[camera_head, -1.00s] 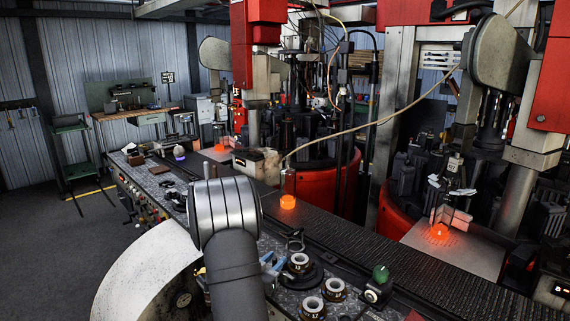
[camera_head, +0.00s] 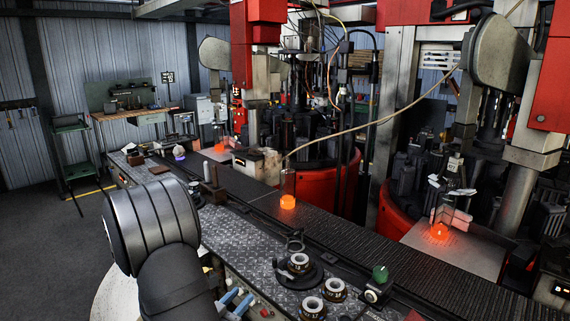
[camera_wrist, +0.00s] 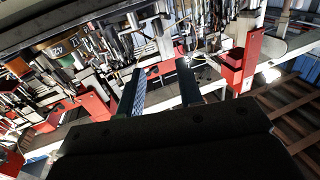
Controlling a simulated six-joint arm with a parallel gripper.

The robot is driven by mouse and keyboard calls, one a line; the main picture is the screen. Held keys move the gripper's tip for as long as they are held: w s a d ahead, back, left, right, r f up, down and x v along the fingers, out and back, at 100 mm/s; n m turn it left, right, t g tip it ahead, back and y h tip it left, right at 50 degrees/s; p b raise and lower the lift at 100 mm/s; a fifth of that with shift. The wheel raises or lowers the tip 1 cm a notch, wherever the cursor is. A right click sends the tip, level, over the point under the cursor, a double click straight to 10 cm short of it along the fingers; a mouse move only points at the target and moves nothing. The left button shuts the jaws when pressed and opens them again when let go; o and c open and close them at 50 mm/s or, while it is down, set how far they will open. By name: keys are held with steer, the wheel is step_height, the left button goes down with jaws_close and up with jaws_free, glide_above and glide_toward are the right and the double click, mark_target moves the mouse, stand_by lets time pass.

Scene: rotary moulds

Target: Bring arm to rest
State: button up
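My arm (camera_head: 155,230) stands at the lower left in the head view, bent over the near side of the steel-plated bench. My gripper is not clearly visible in the head view. In the wrist view my gripper (camera_wrist: 160,84) shows its two fingers apart with a clear gap between them, so it is open and holds nothing. The wrist camera looks tilted across the hall, at red machine parts and pale frames. No workpiece is near the fingers in that view.
A conveyor (camera_head: 350,238) runs diagonally behind the bench (camera_head: 235,238), with a glowing orange piece (camera_head: 287,202) on it. Another orange piece (camera_head: 439,231) sits on a plate at right. Ring-shaped parts (camera_head: 312,307) and a green knob (camera_head: 380,273) are on the bench. Red machines stand behind.

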steer(key=w+a+m+g+h, duration=0.4)
steer(key=w+m+h, duration=0.1)
steer(key=w, duration=0.1)
steer(key=shift+r+h, duration=0.3)
steer(key=shift+h, duration=0.1)
steer(key=shift+a, duration=0.1)
